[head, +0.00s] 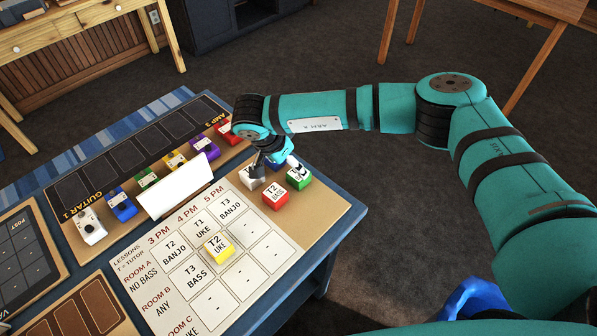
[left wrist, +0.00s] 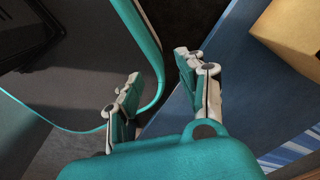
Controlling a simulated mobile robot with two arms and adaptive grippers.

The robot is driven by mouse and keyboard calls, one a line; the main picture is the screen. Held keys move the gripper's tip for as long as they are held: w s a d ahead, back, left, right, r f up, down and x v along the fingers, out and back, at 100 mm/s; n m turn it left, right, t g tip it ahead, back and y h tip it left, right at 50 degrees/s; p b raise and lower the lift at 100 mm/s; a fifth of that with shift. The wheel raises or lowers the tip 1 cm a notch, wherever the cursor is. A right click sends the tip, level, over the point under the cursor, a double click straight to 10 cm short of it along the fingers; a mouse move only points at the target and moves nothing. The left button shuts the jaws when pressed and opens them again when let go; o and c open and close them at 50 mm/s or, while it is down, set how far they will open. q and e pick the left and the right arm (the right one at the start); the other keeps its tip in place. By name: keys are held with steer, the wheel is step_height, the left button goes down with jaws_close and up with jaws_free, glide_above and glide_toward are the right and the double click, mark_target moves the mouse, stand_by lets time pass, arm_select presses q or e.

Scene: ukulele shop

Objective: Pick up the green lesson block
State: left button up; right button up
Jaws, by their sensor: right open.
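The green lesson block (head: 297,178), with a white lettered top, sits at the right end of the brown board, beside the red T2 BASS block (head: 275,194). My right gripper (head: 272,165) is open just to its left, above a white block (head: 251,177) and a blue block (head: 277,162), and partly hides them. I cannot tell whether its fingers touch any block. My left gripper (left wrist: 160,88) shows in the left wrist view with its fingers apart and nothing between them.
A yellow T2 UKE block (head: 219,247) stands on the lesson grid (head: 243,285). A blank white panel (head: 175,187) stands behind the grid. A row of coloured blocks, including another green one (head: 145,177), lines the board behind it.

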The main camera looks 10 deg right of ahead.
mark_target(292, 177)
steer(key=x, duration=0.2)
steer(key=shift+w+d+f, duration=0.1)
steer(key=shift+d+f, duration=0.05)
steer(key=shift+f, duration=0.25)
steer(key=shift+d+f+p, duration=0.1)
steer(key=shift+f+p, duration=0.1)
steer(key=shift+p, duration=0.2)
steer(key=p+x, duration=0.1)
steer(key=x, duration=0.2)
steer(key=shift+d+f+p, duration=0.2)
steer(key=shift+d+p, duration=0.05)
steer(key=shift+p, duration=0.05)
steer(key=shift+w+d+f, duration=0.2)
steer(key=shift+f, duration=0.4)
arm_select(q)
steer(key=w+r, duration=0.3)
steer(key=shift+d, duration=0.2)
arm_select(e)
steer(key=c, duration=1.2)
